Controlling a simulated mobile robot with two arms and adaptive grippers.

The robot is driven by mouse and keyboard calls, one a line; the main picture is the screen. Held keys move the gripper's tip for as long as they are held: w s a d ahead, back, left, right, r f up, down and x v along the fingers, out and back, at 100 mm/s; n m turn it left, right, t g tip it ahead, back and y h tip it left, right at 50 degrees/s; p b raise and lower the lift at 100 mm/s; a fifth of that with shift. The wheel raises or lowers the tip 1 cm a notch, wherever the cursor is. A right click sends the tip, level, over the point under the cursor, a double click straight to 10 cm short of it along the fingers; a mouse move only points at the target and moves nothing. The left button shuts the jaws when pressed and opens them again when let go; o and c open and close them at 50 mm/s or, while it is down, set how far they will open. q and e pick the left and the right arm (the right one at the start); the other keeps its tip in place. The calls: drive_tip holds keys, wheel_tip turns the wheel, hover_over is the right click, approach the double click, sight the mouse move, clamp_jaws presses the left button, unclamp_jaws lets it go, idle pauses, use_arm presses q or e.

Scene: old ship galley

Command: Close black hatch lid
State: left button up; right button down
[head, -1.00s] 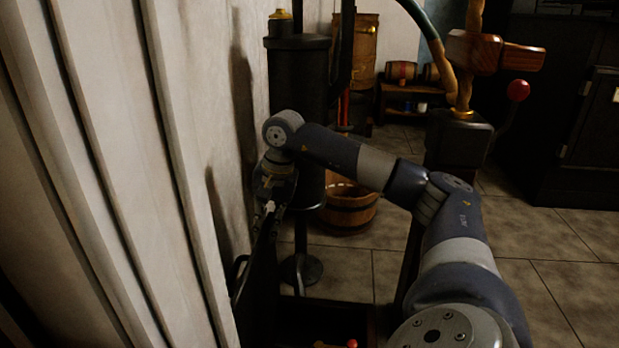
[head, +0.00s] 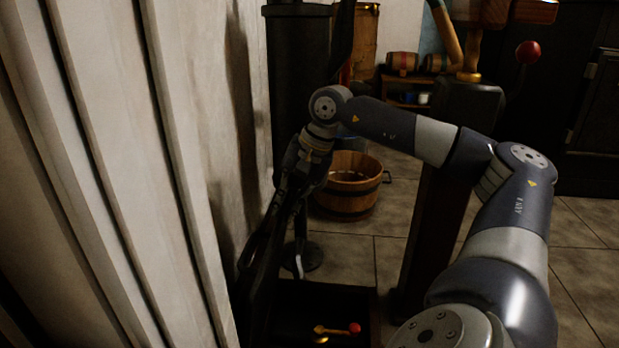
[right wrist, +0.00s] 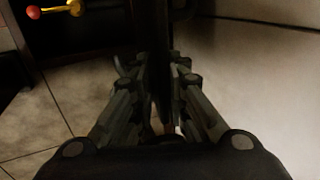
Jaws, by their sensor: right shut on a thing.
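The black hatch lid (head: 262,272) stands raised on edge beside the pale wall, seen nearly edge-on in the head view. Below it to the right is the dark open hatch box (head: 300,295), with a brass lever and red knob (head: 354,328) inside. My right gripper (head: 291,192) is at the lid's upper edge. In the right wrist view its fingers (right wrist: 158,82) are closed on both sides of the thin dark lid (right wrist: 154,40). Poor light hides the exact contact. My left gripper is not in view.
The pale ribbed wall (head: 130,170) fills the left side. A wooden bucket (head: 347,190) stands on the tiled floor behind my right arm. A black stove-like cylinder (head: 297,85) is at the back. Open floor (head: 590,260) lies to the right.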

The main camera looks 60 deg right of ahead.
drive_tip(key=shift+s+d+f+t, duration=0.3)
drive_tip(key=shift+s+d, duration=0.1)
drive_tip(key=shift+s, duration=0.25)
drive_tip(key=shift+s+d+f+t+y, duration=0.25)
drive_tip(key=shift+s+d+t, duration=0.1)
drive_tip(key=shift+s, duration=0.3)
drive_tip(key=shift+s+d+f+t+y, duration=0.1)
drive_tip(key=shift+s+d+t+y, duration=0.15)
drive_tip(key=shift+s, duration=0.35)
drive_tip(key=shift+s+d+f+t+y, duration=0.25)
drive_tip(key=shift+s+t, duration=0.15)
drive_tip(key=shift+s, duration=0.25)
